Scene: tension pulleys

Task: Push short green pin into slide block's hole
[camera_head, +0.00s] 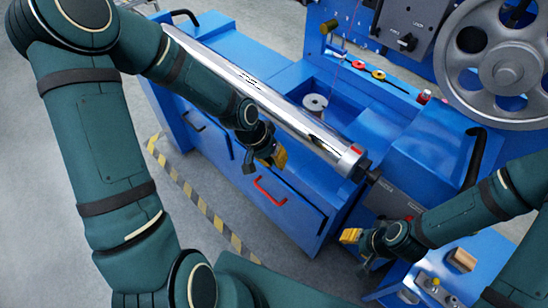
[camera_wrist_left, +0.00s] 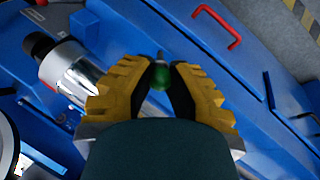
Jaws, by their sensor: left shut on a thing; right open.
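My left gripper (camera_wrist_left: 160,85) is shut on a green pin (camera_wrist_left: 160,77); the pin's rounded green end shows between the yellow fingers. In the head view, my left gripper (camera_head: 272,157) hangs in front of the long shiny cylinder, above the blue cabinet front; the pin is too small to make out there. A grey block (camera_head: 395,199) beside the cylinder's right end may be the slide block; I cannot make out its hole. My right gripper (camera_head: 362,243) is open at the lower right, near that block, with no object visible in it.
The shiny cylinder (camera_head: 262,97) lies along the blue machine. A red handle (camera_head: 268,190) is on the cabinet front. A large grey handwheel (camera_head: 505,65) stands at upper right. A small blue table (camera_head: 455,285) with small parts is at lower right. The floor at left is clear.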

